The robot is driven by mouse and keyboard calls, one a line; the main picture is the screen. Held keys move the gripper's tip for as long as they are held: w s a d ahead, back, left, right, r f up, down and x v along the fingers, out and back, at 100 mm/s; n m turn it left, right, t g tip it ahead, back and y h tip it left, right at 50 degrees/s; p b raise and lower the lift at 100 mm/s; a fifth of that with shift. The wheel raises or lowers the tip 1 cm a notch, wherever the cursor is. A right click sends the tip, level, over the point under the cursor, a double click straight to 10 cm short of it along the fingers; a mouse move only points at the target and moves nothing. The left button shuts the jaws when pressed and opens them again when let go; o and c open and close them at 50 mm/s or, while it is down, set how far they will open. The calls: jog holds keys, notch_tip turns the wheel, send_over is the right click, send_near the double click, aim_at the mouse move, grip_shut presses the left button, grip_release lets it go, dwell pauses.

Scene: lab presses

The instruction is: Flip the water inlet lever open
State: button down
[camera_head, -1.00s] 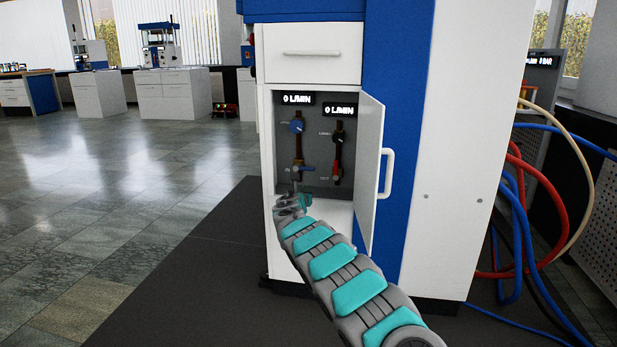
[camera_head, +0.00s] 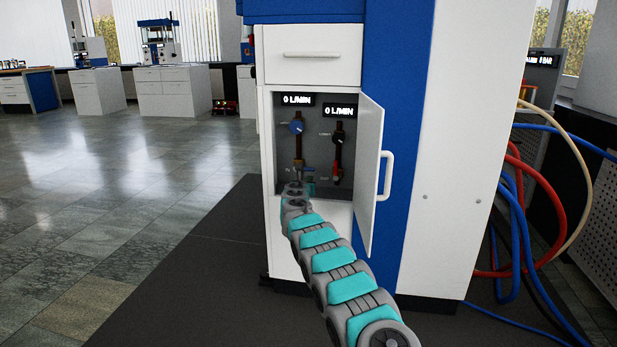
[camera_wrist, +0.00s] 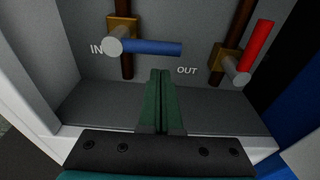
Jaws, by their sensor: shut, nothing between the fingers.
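The water inlet lever (camera_wrist: 150,47) is blue and lies horizontal, pointing right from its grey pivot beside the "IN" label in the wrist view. It sits on a brass valve on a brown vertical pipe. My gripper (camera_wrist: 160,75) is shut and empty. In the wrist view its green fingertips appear just below the blue handle; I cannot tell if they touch it. In the head view my arm (camera_head: 330,262) reaches into the open cabinet, and the gripper hides most of the inlet lever.
A red lever (camera_wrist: 257,48) at the "OUT" pipe points up and right. The cabinet door (camera_head: 371,175) stands open close to my arm's right. Hoses (camera_head: 515,210) hang at far right.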

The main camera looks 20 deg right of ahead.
jog(key=shift+s+a+r, duration=0.1)
jog(key=shift+s+r, duration=0.05)
jog(key=shift+r, duration=0.6)
jog(key=shift+r, duration=0.2)
jog(key=shift+n+b, duration=0.35)
jog(key=shift+n, duration=0.05)
